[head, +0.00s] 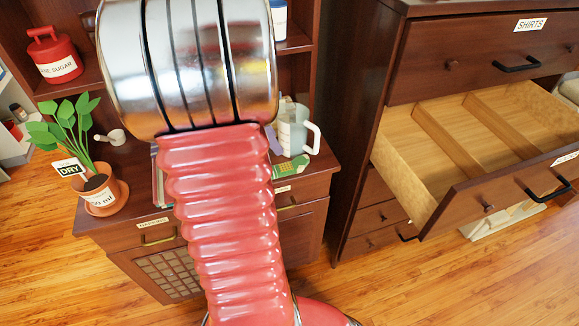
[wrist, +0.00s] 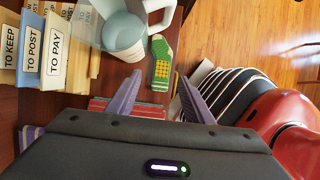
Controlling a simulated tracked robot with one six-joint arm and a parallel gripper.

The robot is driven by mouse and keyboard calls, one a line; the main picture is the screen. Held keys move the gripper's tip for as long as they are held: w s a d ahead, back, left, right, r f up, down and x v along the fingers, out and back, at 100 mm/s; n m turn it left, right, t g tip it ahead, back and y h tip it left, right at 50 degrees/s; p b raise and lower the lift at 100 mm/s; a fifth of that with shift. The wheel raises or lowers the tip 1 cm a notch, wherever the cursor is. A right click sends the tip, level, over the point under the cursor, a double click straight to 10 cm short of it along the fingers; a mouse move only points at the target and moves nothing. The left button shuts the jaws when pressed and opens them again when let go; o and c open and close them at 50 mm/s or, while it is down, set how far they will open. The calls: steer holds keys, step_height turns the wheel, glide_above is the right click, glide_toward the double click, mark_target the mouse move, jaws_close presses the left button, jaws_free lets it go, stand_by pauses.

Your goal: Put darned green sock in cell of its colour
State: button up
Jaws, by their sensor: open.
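The green sock with a yellow darned patch (wrist: 161,62) lies on the brown cabinet top, beside the pale jug. It also shows in the head view (head: 291,168), just right of my arm. My gripper (wrist: 159,77) is open, its two purple fingers apart, with the sock in line between and beyond their tips. Nothing is held. In the head view my gripper is mostly hidden behind my arm. The pulled-out drawer (head: 437,200) at the right has wooden dividers (head: 448,140) forming several cells. The cells that show look bare wood; I see no colour marks.
The pale jug (wrist: 124,32) stands close left of the sock. Letter holders (wrist: 55,50) stand farther left. A potted plant (head: 100,190) and red sugar tin (head: 53,58) are at the left in the head view. Open floor (head: 440,285) lies in front of the drawer.

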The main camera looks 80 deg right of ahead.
glide_above(288, 164)
steer(key=w+a, duration=0.1)
steer(key=w, duration=0.1)
steer(key=shift+s+a+f, duration=0.1)
steer(key=shift+f, duration=2.85)
steer(key=shift+x, duration=2.6)
steer(key=shift+a, duration=0.15)
steer(key=shift+w, duration=0.25)
steer(key=shift+c, duration=0.2)
steer(key=c, duration=0.7)
